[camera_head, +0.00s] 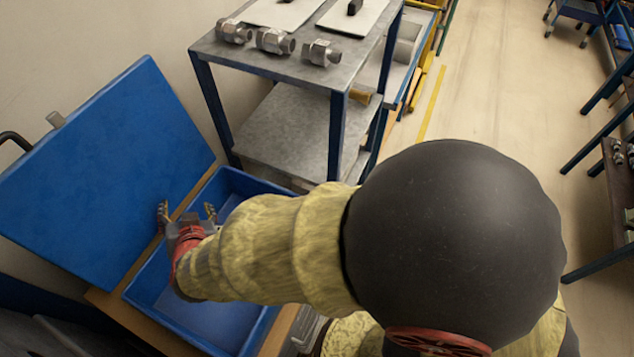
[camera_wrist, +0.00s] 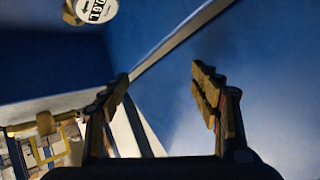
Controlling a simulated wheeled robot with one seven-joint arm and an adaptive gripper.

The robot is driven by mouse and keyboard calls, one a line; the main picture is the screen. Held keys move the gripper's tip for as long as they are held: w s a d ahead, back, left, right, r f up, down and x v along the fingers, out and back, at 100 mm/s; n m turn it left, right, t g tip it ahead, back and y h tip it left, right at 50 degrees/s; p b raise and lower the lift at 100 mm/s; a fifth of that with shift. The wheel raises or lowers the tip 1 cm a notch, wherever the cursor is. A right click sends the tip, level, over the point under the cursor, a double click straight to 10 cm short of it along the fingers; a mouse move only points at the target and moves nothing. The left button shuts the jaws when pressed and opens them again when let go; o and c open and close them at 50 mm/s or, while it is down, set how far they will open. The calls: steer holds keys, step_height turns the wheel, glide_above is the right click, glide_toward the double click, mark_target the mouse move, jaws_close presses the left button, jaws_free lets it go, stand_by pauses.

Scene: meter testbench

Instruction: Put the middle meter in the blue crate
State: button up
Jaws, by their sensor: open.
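Three silver meters stand in a row on the grey bench top: a left one (camera_head: 234,31), a middle one (camera_head: 275,41) and a right one (camera_head: 321,52). The blue crate (camera_head: 258,339) is below the bench at the left, with its large blue lid (camera_head: 105,165) raised. My gripper (camera_head: 187,211) is over the crate, close to the lid, away from the bench meters. In the wrist view its fingers (camera_wrist: 160,78) are apart with nothing between them. A round white meter dial (camera_wrist: 96,9) shows against blue at the top edge; what it rests on cannot be told.
The grey bench (camera_head: 345,76) has a lower shelf (camera_head: 285,130) and stands just behind the crate. Pale plates (camera_head: 352,15) lie on its top. My arm hides part of the crate. Open floor (camera_head: 490,90) lies to the right, with other benches at the far right.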

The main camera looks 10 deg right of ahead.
steer(key=w+d+r+n+g+y, duration=0.2)
steer(key=d+r+y, duration=0.1)
steer(key=d+r, duration=1.05)
steer(key=s+d+g+h, duration=0.1)
steer(key=s+d+h, duration=0.1)
steer(key=s+d, duration=0.3)
steer(key=s+d+g+h, duration=0.1)
steer(key=s+d, duration=0.4)
steer(key=d, duration=0.7)
steer(key=s+d+r+g+h, duration=0.1)
steer(key=s+d+h, duration=0.2)
steer(key=s+d, duration=0.3)
steer(key=d, duration=0.2)
steer(key=shift+d+m, duration=0.3)
steer(key=shift+m, duration=0.1)
steer(key=shift+f+b, duration=0.3)
steer(key=shift+b, duration=0.1)
steer(key=shift+a, duration=0.1)
steer(key=shift+c, duration=1)
